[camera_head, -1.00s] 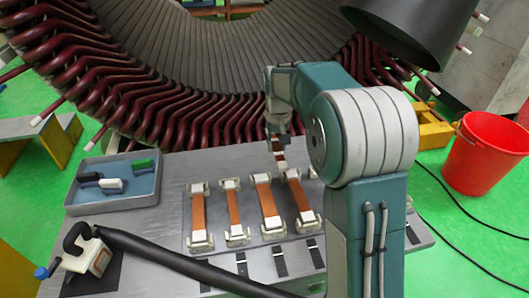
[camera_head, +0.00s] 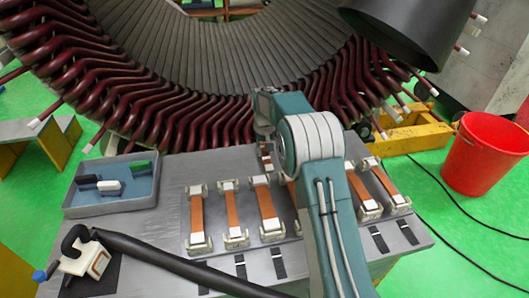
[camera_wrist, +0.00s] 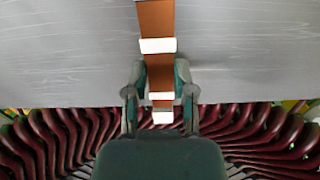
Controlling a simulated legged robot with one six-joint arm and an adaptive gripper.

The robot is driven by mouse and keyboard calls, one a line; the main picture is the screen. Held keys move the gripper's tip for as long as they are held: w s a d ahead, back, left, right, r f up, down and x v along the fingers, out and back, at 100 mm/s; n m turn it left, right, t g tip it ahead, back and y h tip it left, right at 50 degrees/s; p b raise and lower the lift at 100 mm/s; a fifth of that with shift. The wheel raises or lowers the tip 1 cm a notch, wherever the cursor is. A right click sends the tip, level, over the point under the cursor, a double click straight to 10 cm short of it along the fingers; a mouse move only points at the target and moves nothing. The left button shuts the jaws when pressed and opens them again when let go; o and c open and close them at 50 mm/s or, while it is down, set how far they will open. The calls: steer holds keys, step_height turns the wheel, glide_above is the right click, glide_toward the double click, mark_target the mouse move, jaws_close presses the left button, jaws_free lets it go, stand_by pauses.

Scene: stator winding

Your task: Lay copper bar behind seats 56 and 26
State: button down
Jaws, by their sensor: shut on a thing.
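My gripper (camera_head: 265,140) is at the table's far edge, below the stator's coil ends. In the wrist view my gripper (camera_wrist: 158,88) has its two fingers shut on a copper bar (camera_wrist: 155,22) with white bands. The bar runs between the fingers, and its top end leaves the picture. In the head view only a short piece of the held bar (camera_head: 267,157) shows. The stator (camera_head: 200,60) has dark red coil ends (camera_head: 85,75) and grey slots. I cannot read seat numbers, so seats 56 and 26 cannot be told apart. Contact between bar and stator is not visible.
More copper bars (camera_head: 197,213) lie in white holders on the grey table (camera_head: 170,165); my arm covers part of the row. A blue-bottomed tray (camera_head: 120,200) stands left. A black cylinder (camera_head: 415,30) hangs upper right. A red bucket (camera_head: 482,150) stands on the green floor.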

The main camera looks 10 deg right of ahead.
steer(key=shift+f, duration=0.35)
steer(key=shift+c, duration=2.2)
jaws_free()
steer(key=shift+f, duration=0.1)
